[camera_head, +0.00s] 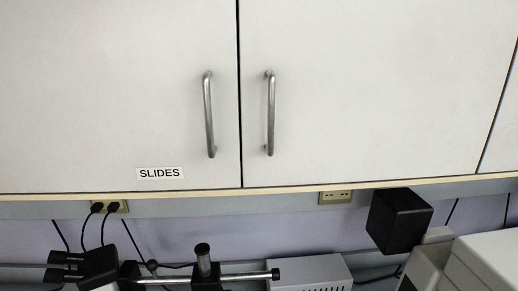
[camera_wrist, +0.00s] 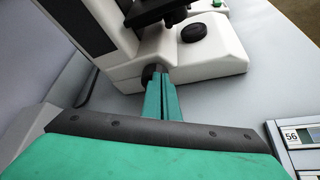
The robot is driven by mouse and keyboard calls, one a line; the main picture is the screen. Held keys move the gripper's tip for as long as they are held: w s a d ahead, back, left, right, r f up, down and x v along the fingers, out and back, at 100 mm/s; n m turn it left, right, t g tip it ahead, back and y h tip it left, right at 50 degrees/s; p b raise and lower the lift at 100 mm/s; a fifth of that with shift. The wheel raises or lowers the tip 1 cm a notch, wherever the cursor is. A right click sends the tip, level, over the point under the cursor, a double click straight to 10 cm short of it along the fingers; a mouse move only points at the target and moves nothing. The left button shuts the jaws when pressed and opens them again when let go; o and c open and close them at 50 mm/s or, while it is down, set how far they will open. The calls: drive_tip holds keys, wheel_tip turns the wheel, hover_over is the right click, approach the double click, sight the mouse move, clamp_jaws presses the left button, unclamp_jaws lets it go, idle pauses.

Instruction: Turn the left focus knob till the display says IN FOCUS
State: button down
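In the wrist view the white microscope (camera_wrist: 205,66) stands on the grey bench with its base toward me. A dark round knob (camera_wrist: 149,73) shows low on its side, partly hidden by my fingertips. My gripper (camera_wrist: 163,76) has two green fingers side by side with only a narrow dark gap. Their tips are at the low knob; I cannot tell whether they touch it. No readable focus display is in view. The head view does not show my gripper or the knobs.
A panel marked 56 (camera_wrist: 290,136) lies at the right of the wrist view. The head view shows wall cabinets (camera_head: 120,90) labelled SLIDES, black eyepieces (camera_head: 68,265), a metal bar (camera_head: 240,276), a grey box (camera_head: 312,272) and a black block (camera_head: 398,220).

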drive_tip(key=s+a, duration=0.1)
drive_tip(key=a, duration=0.5)
drive_tip(key=shift+r, duration=0.3)
idle(0.6)
